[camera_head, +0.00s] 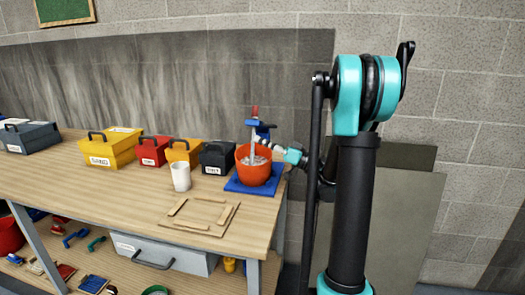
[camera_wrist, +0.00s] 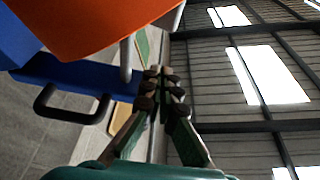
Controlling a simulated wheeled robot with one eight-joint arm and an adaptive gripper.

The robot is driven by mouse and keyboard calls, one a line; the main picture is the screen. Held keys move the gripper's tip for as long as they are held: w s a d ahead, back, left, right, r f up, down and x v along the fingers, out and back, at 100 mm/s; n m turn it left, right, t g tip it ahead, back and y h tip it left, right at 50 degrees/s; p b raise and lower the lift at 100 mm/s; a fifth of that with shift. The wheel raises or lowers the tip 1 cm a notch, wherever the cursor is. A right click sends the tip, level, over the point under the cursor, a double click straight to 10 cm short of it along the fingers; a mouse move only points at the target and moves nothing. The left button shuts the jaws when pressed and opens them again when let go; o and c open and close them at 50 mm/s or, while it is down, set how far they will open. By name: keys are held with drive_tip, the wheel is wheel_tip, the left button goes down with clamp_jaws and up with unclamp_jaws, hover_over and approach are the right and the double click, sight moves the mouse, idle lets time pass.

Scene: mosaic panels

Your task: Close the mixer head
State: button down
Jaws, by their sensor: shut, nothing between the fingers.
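The mixer stands at the right end of the workbench, with an orange bowl (camera_head: 253,174) on a blue base (camera_head: 236,187). Its blue head (camera_head: 263,131) has a red upper tip (camera_head: 255,112) and stands upright above the bowl, with a grey shaft (camera_head: 253,148) below. My gripper (camera_head: 266,145) is at the right side of the mixer, close to the head; contact cannot be told. In the wrist view the gripper (camera_wrist: 161,72) is shut and empty, beside a large orange surface (camera_wrist: 85,22) and a blue part (camera_wrist: 65,75).
A white cup (camera_head: 181,177) and wooden strips in a flat frame (camera_head: 170,222) are left of the mixer. Black (camera_head: 217,158), orange (camera_head: 184,152), red (camera_head: 153,151) and yellow (camera_head: 108,150) boxes line the back. The bench front left of the frame is clear.

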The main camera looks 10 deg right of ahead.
drive_tip(key=v, duration=1)
drive_tip(key=w+a+r+n+g+h, duration=0.1)
drive_tip(key=w+r+n+g+h, duration=0.1)
drive_tip(key=w+g+h, duration=0.35)
wheel_tip(320, 180, up, 9)
drive_tip(key=w+n+g+h, duration=0.2)
drive_tip(key=g+h, duration=0.2)
drive_tip(key=g, duration=0.1)
drive_tip(key=s+d+f+x, duration=0.1)
drive_tip(key=x, duration=1.2)
drive_tip(key=shift+s+a, duration=0.15)
drive_tip(key=shift+s, duration=0.05)
drive_tip(key=shift+f, duration=0.1)
